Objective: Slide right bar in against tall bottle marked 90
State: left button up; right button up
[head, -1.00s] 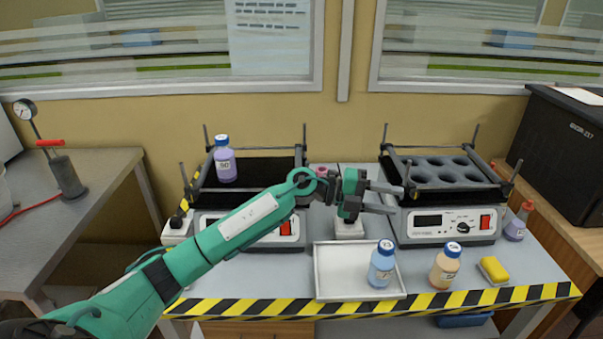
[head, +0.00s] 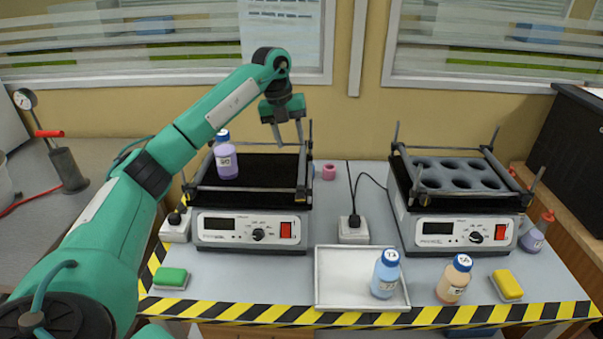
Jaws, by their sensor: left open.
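The bottle (head: 226,162), with purple liquid, a blue cap and a white label, stands at the left side of the left shaker's dark platform (head: 262,168); its label is too small to read surely. The right bar (head: 302,170) runs front to back along the platform's right side, well apart from the bottle. My left gripper (head: 289,140) is open and empty, fingers pointing down, above the back right part of the platform near the right bar. My right gripper is not in view.
A right shaker (head: 450,232) has a rack with several round holes. A white tray (head: 335,285) holds a blue bottle (head: 386,274); an orange bottle (head: 454,279) and yellow sponge (head: 507,285) stand right of it. A green sponge (head: 171,279) lies front left.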

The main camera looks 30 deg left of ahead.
aim_at(300, 178)
pick_arm(q)
jog(key=f, duration=0.3)
jog(key=d+f, duration=0.1)
jog(key=f, duration=0.3)
jog(key=w+d+f+p, duration=0.1)
jog(key=f, duration=0.3)
jog(key=shift+d, duration=0.15)
jog(key=shift+w+f, duration=0.2)
jog(key=shift+f, duration=0.35)
grip_shut()
jog(key=shift+s, duration=0.1)
